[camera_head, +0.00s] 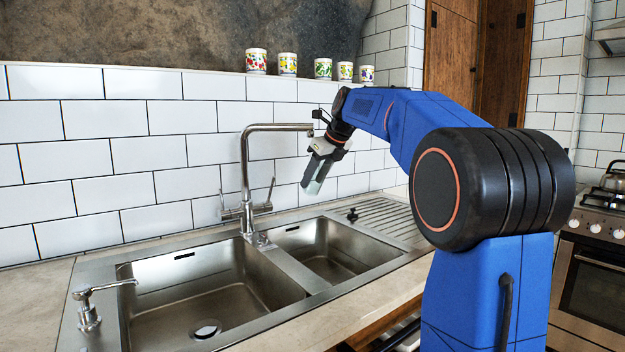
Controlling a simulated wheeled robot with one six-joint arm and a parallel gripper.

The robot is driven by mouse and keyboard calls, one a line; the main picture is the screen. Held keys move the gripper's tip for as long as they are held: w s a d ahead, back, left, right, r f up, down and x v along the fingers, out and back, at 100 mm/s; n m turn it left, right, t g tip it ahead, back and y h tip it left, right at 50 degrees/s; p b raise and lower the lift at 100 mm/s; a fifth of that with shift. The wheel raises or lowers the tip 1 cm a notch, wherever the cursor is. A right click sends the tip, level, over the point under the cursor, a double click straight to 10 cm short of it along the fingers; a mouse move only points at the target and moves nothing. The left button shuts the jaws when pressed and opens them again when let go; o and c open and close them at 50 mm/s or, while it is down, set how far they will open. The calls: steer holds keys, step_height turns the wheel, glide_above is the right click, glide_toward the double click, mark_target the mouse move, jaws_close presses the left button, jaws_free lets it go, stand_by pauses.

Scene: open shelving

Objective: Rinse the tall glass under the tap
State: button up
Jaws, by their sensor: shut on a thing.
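My gripper (319,164) is shut on the tall glass (314,186), a pale greenish, see-through thing of which only the lower part shows below the fingers. The glass is tilted and held in the air above the smaller right basin, near the tap's spout end. The tap (245,170) is a tall steel faucet with an angular neck that reaches right, with a lever on each side at its base. No water shows at the spout. The steel sink (290,283) has a large left basin and a smaller right basin, both empty.
A soap dispenser (90,310) stands at the sink's left front corner. A ribbed drainboard (385,217) lies to the right of the basins. Several patterned cups (288,64) stand on the ledge above the tiles. A stove (590,275) with a kettle (612,179) is at far right.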

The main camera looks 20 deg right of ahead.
steer(key=s+d, duration=0.1)
steer(key=s, duration=0.5)
steer(key=shift+s+d, duration=0.3)
steer(key=shift+d, duration=0.05)
stand_by(1.5)
steer(key=s+d+r, duration=0.1)
steer(key=s+r, duration=0.3)
steer(key=s, duration=0.1)
stand_by(0.5)
steer(key=shift+d, duration=0.1)
stand_by(0.5)
